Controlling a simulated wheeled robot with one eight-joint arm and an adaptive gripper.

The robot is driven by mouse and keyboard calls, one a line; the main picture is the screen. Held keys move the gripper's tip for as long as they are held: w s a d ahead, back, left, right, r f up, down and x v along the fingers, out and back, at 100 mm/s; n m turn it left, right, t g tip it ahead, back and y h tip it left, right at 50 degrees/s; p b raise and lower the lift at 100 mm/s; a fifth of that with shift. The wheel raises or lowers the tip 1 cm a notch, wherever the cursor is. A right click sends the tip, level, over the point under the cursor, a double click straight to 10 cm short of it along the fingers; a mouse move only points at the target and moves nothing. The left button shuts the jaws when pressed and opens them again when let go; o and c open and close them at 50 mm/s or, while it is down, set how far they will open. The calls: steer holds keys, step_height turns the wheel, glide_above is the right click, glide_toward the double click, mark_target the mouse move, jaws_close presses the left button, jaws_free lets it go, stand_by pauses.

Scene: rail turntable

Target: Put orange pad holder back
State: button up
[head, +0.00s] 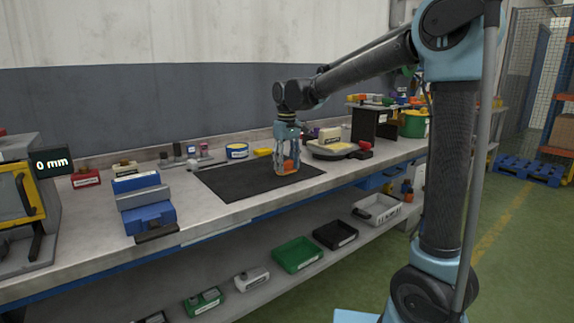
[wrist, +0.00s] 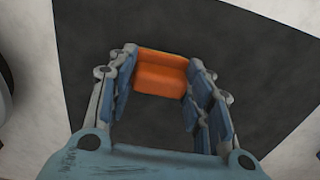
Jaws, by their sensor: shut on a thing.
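The orange pad holder (wrist: 160,76) is a small orange block with a step across it, seen in the wrist view between the fingertips of my gripper (wrist: 158,82). In the head view the orange pad holder (head: 289,165) shows low between the fingers of my gripper (head: 287,168), which points down over the black mat (head: 235,184). My gripper is shut on the orange pad holder. I cannot tell whether the holder touches the mat or is held just above it.
A round turntable-like stand (head: 333,153) with a cream block is right of the mat. A blue vise (head: 146,207) and a machine reading 0 mm (head: 20,200) stand to the left. A blue-labelled tin (head: 237,151) and a yellow block (head: 263,152) lie behind the mat. The mat's left part is bare.

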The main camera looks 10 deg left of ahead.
mark_target(287, 161)
steer(key=shift+f, duration=0.15)
steer(key=o, duration=1)
step_height(287, 161, up, 12)
steer(key=s+d+f+m, duration=0.2)
steer(key=d+f, duration=0.1)
steer(key=d, duration=1.1)
steer(key=s+d+f+m+t, duration=0.1)
steer(key=s+d+f+m, duration=0.1)
steer(key=s+d+f, duration=0.35)
steer(key=s+d+f+m, duration=0.1)
steer(key=s+d+f, duration=0.2)
steer(key=d, duration=0.5)
steer(key=s+d+f+m+t, duration=0.1)
steer(key=s+d+f+m, duration=0.1)
steer(key=s+d+f, duration=0.4)
steer(key=s+d+f+m, duration=0.2)
steer(key=s+d+f, duration=0.4)
steer(key=f, duration=0.4)
steer(key=shift+s+d+f+m, duration=0.3)
steer(key=shift+s+d+m, duration=0.05)
steer(key=shift+d+m, duration=0.1)
